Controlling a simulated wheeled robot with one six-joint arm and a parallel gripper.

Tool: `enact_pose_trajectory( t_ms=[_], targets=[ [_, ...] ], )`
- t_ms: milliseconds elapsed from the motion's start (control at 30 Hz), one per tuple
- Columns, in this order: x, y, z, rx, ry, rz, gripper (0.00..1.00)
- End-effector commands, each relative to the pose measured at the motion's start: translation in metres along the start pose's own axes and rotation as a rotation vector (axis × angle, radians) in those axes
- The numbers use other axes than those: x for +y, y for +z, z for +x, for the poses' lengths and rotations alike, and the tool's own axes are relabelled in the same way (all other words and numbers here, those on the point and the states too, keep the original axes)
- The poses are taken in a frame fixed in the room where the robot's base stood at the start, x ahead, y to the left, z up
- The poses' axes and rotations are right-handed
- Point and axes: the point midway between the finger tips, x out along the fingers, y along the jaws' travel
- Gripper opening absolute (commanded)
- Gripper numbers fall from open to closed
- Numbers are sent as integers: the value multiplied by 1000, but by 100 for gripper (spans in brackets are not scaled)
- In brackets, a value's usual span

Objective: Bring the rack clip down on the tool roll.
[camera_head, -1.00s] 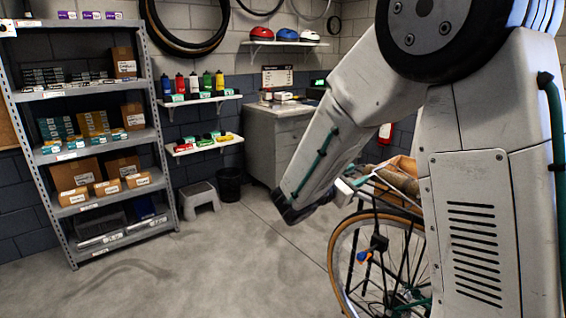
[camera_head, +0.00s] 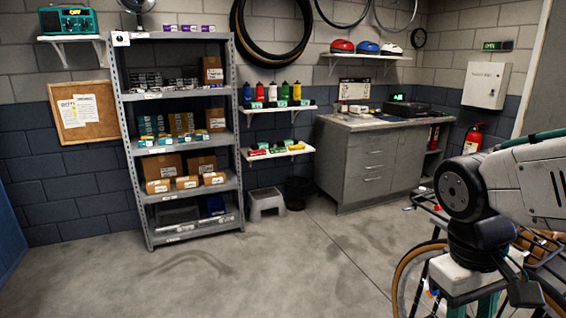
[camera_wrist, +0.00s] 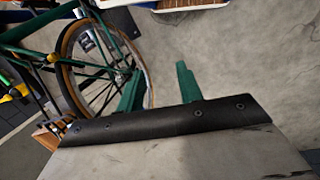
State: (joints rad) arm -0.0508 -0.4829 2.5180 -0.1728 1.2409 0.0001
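My gripper (camera_wrist: 159,68) shows in the wrist view with its two green fingers spread apart and nothing between them; bare floor lies behind. In the head view the bicycle's wheel (camera_head: 398,285) is at the lower right, partly behind my arm. A brown-tan item, perhaps the tool roll (camera_head: 540,240), shows among dark rack bars at the right edge, largely covered by my arm. I cannot make out the rack clip in either view now.
A grey shelving unit (camera_head: 233,150) with boxes stands on the left against the wall. A grey cabinet (camera_head: 345,165) stands at the back, with a step stool (camera_head: 267,203) and dark bin (camera_head: 298,192) beside it. The floor (camera_head: 270,270) in front is clear.

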Motion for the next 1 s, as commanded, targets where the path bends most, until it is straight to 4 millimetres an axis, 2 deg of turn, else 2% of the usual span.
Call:
enact_pose_trajectory(
  t_ms=[133, 300, 433, 633, 767, 867, 1000],
  targets=[
    [-22, 19, -18, 138, -136, 92, 36],
    [-22, 30, -31, 223, -157, 121, 36],
    [-20, 33, -35, 246, -155, 129, 0],
    [-18, 33, -34, 244, -154, 136, 0],
    [-8, 31, -26, 202, -158, 199, 0],
    [7, 22, -15, 126, -198, 308, 0],
    [26, -10, -1, 47, -394, 616, 0]
  ],
)
